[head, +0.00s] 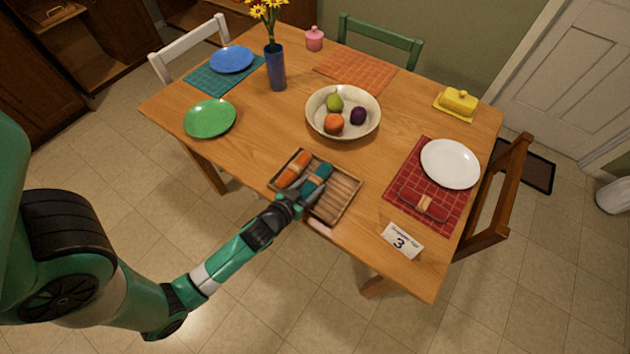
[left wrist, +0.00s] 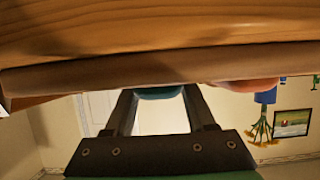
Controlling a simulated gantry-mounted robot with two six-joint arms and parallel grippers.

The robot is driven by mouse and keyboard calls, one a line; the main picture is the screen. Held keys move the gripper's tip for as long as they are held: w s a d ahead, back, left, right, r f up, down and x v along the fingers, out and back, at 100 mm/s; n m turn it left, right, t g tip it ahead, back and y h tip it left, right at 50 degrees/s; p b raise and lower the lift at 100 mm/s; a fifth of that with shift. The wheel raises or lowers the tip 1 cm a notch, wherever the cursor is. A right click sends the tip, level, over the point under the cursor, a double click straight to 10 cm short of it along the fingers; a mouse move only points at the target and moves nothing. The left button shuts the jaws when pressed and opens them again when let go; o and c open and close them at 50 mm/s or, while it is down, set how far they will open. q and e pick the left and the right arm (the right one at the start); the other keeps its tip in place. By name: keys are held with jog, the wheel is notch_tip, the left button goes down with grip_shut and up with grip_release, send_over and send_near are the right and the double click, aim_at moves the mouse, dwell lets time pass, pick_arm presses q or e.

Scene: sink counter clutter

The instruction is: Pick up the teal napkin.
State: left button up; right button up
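The teal napkin (head: 317,179) is rolled, with a lighter band around it, and lies in a wooden ribbed tray (head: 341,186) near the table's front edge. My left gripper (head: 297,194) reaches in from the left to the napkin's near end. In the left wrist view, the gripper's (left wrist: 160,108) two fingers stand apart, with a teal piece of the napkin (left wrist: 160,92) between them. The tray wall (left wrist: 150,73) hides the fingertips, and contact with the napkin is unclear. My right gripper is not in view.
A rolled orange napkin (head: 294,169) lies just left of the teal one in the tray. A fruit bowl (head: 318,122) stands behind it. A red napkin (head: 423,204) and a number card (head: 402,241) are to the right. Bare table lies left of the tray.

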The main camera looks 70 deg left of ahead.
aim_at(310, 185)
pick_arm(q)
grip_shut()
jog(key=shift+r, duration=0.15)
jog(key=shift+r, duration=0.25)
notch_tip(310, 185, up, 3)
jog(key=shift+f+p, duration=0.2)
jog(key=shift+p, duration=0.8)
jog(key=s+a+r+p, duration=0.3)
jog(key=s+a+r, duration=0.6)
jog(key=s, duration=0.1)
jog(key=shift+s+r+p, duration=0.3)
jog(key=shift+s+r, duration=0.05)
jog(key=shift+s, duration=0.05)
